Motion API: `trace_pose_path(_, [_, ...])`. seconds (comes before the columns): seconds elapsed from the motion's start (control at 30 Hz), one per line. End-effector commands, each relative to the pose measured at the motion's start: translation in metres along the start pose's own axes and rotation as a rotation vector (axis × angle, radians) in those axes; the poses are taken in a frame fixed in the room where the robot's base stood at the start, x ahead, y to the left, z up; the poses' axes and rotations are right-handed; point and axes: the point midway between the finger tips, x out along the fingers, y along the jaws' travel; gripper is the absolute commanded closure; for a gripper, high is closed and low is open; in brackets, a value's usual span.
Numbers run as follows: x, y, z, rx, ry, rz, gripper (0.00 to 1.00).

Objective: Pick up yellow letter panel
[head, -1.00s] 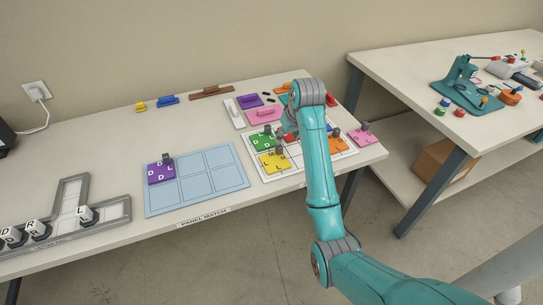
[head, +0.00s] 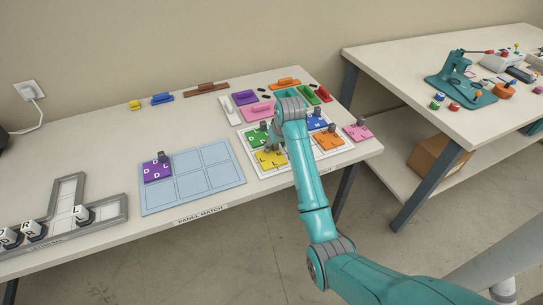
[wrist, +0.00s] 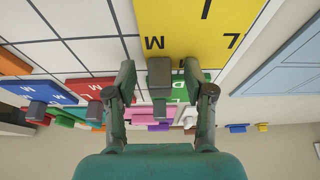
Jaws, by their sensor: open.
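The yellow letter panel (head: 267,159) lies on the white grid board (head: 257,172) at its near left, partly hidden by my arm in the head view. In the wrist view the yellow panel (wrist: 197,32) fills the top, and its grey upright knob (wrist: 160,82) stands between my fingers. My gripper (wrist: 160,70) is open, with one finger on each side of the knob and gaps visible. In the head view my arm hides the gripper.
Green (head: 257,137), blue (head: 317,122) and orange (head: 328,141) panels share the grid board. A pale blue board (head: 208,178) with a purple panel (head: 157,172) is to the left. Handled blocks stand behind.

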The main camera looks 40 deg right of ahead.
Motion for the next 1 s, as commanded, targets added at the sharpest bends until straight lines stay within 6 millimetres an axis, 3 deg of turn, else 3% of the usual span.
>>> trace_pose_path(0.1, [0.0,0.0,0.0,0.0,0.0,0.0,0.47])
trace_pose_path(0.3, [0.0,0.0,0.0,0.0,-0.001,0.0,0.97])
trace_pose_path(0.33, [0.0,0.0,0.0,0.0,-0.001,0.0,1.0])
trace_pose_path(0.73, [-0.003,0.0,-0.001,0.0,-0.001,0.0,1.0])
trace_pose_path(1.0, [-0.042,0.0,-0.018,0.0,0.003,0.0,1.0])
